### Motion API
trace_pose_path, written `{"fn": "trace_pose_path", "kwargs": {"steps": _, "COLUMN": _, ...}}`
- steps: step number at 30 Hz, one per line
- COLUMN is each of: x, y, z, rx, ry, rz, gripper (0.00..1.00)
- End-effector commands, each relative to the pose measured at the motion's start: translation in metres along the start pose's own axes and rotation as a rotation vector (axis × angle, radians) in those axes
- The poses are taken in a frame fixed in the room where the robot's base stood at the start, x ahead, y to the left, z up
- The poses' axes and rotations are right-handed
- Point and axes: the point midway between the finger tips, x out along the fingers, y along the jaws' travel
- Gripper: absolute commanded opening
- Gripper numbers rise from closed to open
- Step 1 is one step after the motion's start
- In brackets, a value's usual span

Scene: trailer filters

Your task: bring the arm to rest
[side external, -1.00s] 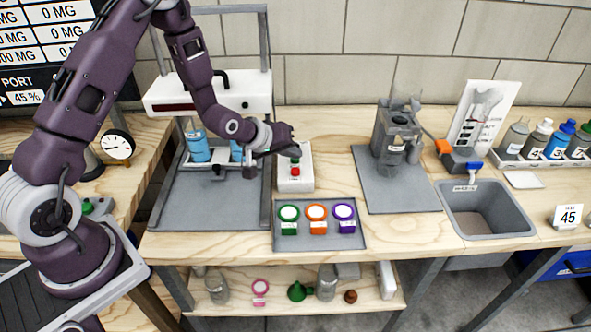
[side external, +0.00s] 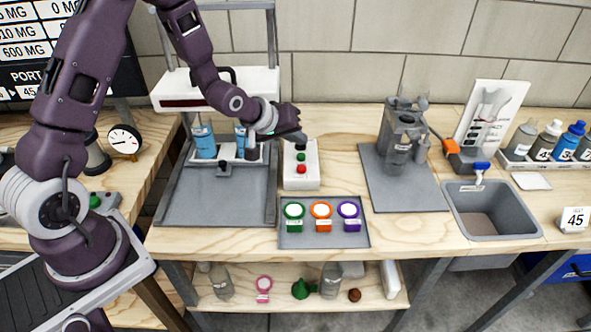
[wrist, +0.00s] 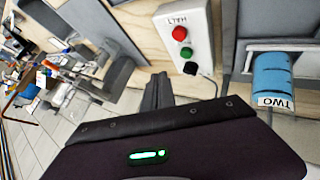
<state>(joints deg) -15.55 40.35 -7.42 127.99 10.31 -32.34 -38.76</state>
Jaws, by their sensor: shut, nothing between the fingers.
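My gripper (side external: 301,137) hangs in the air above the back end of the white button box (side external: 301,181). It is shut and empty. The box has a black, a green and a red button (side external: 301,169) in a row. In the wrist view the closed fingers (wrist: 158,90) show in front of the box (wrist: 201,45), which is labelled HALT beside its red button (wrist: 180,33). My fingers appear apart from the buttons.
A white-and-grey press frame (side external: 215,88) with blue cylinders (side external: 204,142) stands close on the left. A grey tray (side external: 325,241) with green, orange and purple labelled pieces lies in front. A grey device (side external: 402,130) and a sink (side external: 493,213) are to the right.

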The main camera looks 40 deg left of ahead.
Motion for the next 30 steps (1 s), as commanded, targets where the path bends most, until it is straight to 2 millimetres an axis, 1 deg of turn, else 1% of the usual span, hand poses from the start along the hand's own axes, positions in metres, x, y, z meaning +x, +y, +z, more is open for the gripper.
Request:
{"fn": "trace_pose_path", "kwargs": {"steps": 1, "x": -0.019, "y": 0.010, "z": -0.008, "rx": 0.047, "ry": 0.005, "rz": -0.010, "gripper": 0.00}}
{"fn": "trace_pose_path", "kwargs": {"steps": 2, "x": -0.034, "y": 0.015, "z": -0.012, "rx": 0.086, "ry": 0.002, "rz": -0.023, "gripper": 0.00}}
{"fn": "trace_pose_path", "kwargs": {"steps": 3, "x": -0.060, "y": 0.023, "z": -0.016, "rx": 0.146, "ry": -0.004, "rz": -0.047, "gripper": 0.00}}
{"fn": "trace_pose_path", "kwargs": {"steps": 5, "x": -0.104, "y": 0.031, "z": -0.017, "rx": 0.239, "ry": -0.021, "rz": -0.085, "gripper": 0.00}}
{"fn": "trace_pose_path", "kwargs": {"steps": 6, "x": -0.134, "y": 0.034, "z": -0.014, "rx": 0.296, "ry": -0.037, "rz": -0.109, "gripper": 0.00}}
{"fn": "trace_pose_path", "kwargs": {"steps": 7, "x": -0.157, "y": 0.035, "z": -0.011, "rx": 0.336, "ry": -0.047, "rz": -0.124, "gripper": 0.00}}
{"fn": "trace_pose_path", "kwargs": {"steps": 8, "x": -0.180, "y": 0.035, "z": -0.005, "rx": 0.373, "ry": -0.061, "rz": -0.137, "gripper": 0.00}}
{"fn": "trace_pose_path", "kwargs": {"steps": 9, "x": -0.210, "y": 0.033, "z": 0.004, "rx": 0.421, "ry": -0.080, "rz": -0.151, "gripper": 0.00}}
{"fn": "trace_pose_path", "kwargs": {"steps": 10, "x": -0.232, "y": 0.031, "z": 0.012, "rx": 0.456, "ry": -0.096, "rz": -0.158, "gripper": 0.00}}
{"fn": "trace_pose_path", "kwargs": {"steps": 11, "x": -0.253, "y": 0.028, "z": 0.021, "rx": 0.487, "ry": -0.114, "rz": -0.164, "gripper": 0.00}}
{"fn": "trace_pose_path", "kwargs": {"steps": 12, "x": -0.278, "y": 0.022, "z": 0.035, "rx": 0.527, "ry": -0.137, "rz": -0.166, "gripper": 0.00}}
{"fn": "trace_pose_path", "kwargs": {"steps": 15, "x": -0.328, "y": 0.007, "z": 0.069, "rx": 0.610, "ry": -0.194, "rz": -0.159, "gripper": 0.00}}
{"fn": "trace_pose_path", "kwargs": {"steps": 18, "x": -0.356, "y": -0.007, "z": 0.095, "rx": 0.666, "ry": -0.238, "rz": -0.144, "gripper": 0.00}}
{"fn": "trace_pose_path", "kwargs": {"steps": 21, "x": -0.369, "y": -0.015, "z": 0.108, "rx": 0.693, "ry": -0.263, "rz": -0.135, "gripper": 0.00}}
{"fn": "trace_pose_path", "kwargs": {"steps": 24, "x": -0.371, "y": -0.017, "z": 0.111, "rx": 0.699, "ry": -0.270, "rz": -0.134, "gripper": 0.00}}
{"fn": "trace_pose_path", "kwargs": {"steps": 30, "x": -0.371, "y": -0.016, "z": 0.111, "rx": 0.697, "ry": -0.270, "rz": -0.136, "gripper": 0.00}}
